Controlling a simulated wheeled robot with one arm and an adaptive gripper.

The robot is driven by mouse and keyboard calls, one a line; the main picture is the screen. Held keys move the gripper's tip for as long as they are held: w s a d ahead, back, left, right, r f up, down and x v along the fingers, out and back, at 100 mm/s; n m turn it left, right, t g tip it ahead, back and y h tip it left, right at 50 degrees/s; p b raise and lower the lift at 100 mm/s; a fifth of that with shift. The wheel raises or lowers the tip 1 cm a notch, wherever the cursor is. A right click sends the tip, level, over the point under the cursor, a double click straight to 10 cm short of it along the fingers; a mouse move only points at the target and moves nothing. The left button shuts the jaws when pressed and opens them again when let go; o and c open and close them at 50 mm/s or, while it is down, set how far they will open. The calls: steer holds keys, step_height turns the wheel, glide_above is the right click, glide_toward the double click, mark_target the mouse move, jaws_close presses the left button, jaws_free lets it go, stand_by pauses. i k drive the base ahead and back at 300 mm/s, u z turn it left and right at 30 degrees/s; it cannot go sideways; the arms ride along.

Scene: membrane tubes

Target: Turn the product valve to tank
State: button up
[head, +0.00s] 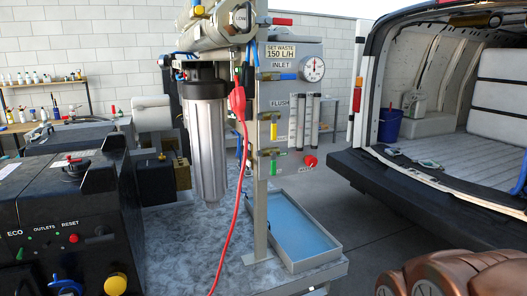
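A grey valve panel (291,95) stands upright on a post in the middle of the head view. It carries small lever valves: a blue-handled valve (278,77) near the "INLET" label, a yellow-handled valve (273,130) near "FLUSH", and a green-handled valve (271,163) below. A red-handled lever (282,21) sits at the top, and a red round knob (310,162) at the lower right. The labels by the lower valves are too small to read, so I cannot tell which is the product valve or its setting. My gripper's fingers do not show; copper-coloured parts of mine fill the lower right corner.
A silver filter housing (206,140) and a hanging red cable (246,180) stand left of the panel. A shallow blue-bottomed tray (335,255) lies below it. A black power unit (60,225) is at left. An open van (455,130) is at right.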

mark_target(273, 155)
steer(key=z, duration=0.05)
steer(key=k, duration=1.15)
steer(key=u, duration=1.3)
steer(key=i, duration=1.35)
steer(key=z, duration=0.6)
steer(key=i, duration=0.5)
steer(key=z, duration=0.45)
